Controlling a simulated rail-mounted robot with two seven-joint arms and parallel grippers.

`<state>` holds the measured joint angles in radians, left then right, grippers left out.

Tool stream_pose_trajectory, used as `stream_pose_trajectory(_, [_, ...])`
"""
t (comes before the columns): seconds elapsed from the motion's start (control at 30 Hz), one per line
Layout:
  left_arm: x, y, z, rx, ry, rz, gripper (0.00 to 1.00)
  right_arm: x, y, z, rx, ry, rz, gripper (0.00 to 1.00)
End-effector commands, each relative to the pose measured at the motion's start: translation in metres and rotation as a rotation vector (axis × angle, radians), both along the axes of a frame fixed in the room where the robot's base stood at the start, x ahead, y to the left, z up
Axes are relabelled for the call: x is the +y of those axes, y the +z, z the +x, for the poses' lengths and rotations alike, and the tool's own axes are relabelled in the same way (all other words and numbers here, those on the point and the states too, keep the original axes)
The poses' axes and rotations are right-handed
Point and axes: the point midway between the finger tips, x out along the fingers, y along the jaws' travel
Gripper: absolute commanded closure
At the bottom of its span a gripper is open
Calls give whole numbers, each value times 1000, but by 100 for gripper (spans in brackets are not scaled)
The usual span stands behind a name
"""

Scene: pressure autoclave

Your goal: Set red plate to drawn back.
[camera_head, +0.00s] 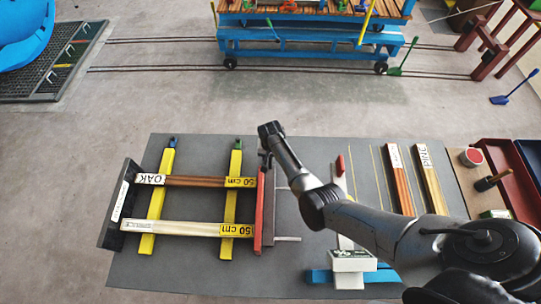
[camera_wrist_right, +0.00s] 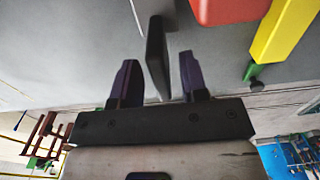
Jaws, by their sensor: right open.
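The red plate (camera_head: 259,215) is a narrow upright strip at the right ends of two boards, an oak-labelled brown one (camera_head: 195,182) and a pale one (camera_head: 185,228). It shows no clear gap from them. A dark block (camera_head: 268,222) is on its right, with two pale rods (camera_head: 288,239) beyond. My right gripper (camera_wrist_right: 158,62) is open at the far end of the plate, its fingers on either side of a thin dark bar (camera_wrist_right: 157,35), apart from it. A red part (camera_wrist_right: 225,8) shows beyond. The fingertips are hidden in the head view. My left gripper is out of view.
Two yellow bars (camera_head: 232,195) carry the boards, and a black end plate (camera_head: 118,205) stands at left. A white-and-blue tool (camera_head: 350,262) lies near my right arm. More boards (camera_head: 400,180) and red trays (camera_head: 505,180) are at right.

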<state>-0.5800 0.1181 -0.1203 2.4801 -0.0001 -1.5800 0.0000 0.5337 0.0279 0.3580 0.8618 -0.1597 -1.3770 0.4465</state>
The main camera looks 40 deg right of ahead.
Motion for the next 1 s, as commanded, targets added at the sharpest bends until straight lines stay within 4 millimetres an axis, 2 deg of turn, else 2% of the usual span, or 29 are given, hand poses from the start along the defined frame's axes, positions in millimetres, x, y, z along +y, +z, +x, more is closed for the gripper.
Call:
stream_pose_trajectory(0.1, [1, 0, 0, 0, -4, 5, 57, 0, 0, 0, 0, 0, 0, 60])
stream_pose_trajectory(0.53, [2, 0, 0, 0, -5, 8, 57, 0, 0, 0, 0, 0, 0, 100])
stream_pose_trajectory(0.87, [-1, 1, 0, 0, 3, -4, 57, 0, 0, 0, 1, 0, 1, 100])
stream_pose_trajectory(1.0, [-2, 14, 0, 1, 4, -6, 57, -10, 5, -10, 4, -1, 0, 100])
